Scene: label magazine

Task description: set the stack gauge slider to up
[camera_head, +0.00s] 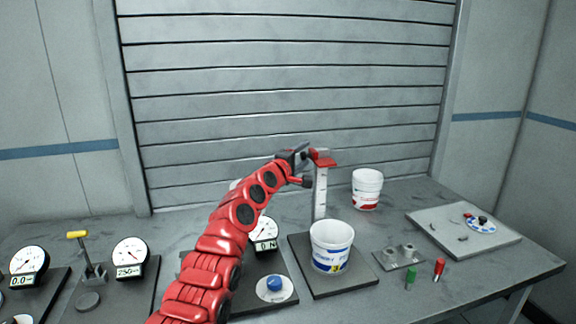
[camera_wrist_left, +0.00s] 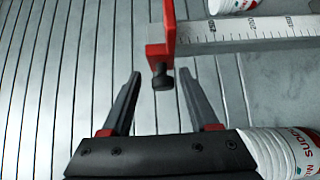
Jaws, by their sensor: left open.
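The stack gauge is an upright white ruler post (camera_head: 321,197) behind the white bucket. Its red slider (camera_head: 324,161) sits at the upper part of the post. My left gripper (camera_head: 306,155) is open at the slider's left side. In the left wrist view the red slider (camera_wrist_left: 158,40) is at the high-number end of the scale (camera_wrist_left: 260,30), and its black knob (camera_wrist_left: 162,80) lies between the open fingertips (camera_wrist_left: 160,75). I cannot tell whether a finger touches the knob. My right gripper is not in view.
The white bucket (camera_head: 331,246) stands on a dark plate in front of the post. Another bucket (camera_head: 367,188) stands behind right. Dial gauges (camera_head: 130,252), a blue button (camera_head: 274,284) and green (camera_head: 411,279) and red (camera_head: 439,269) pegs are around. A grey panel (camera_head: 440,218) lies right.

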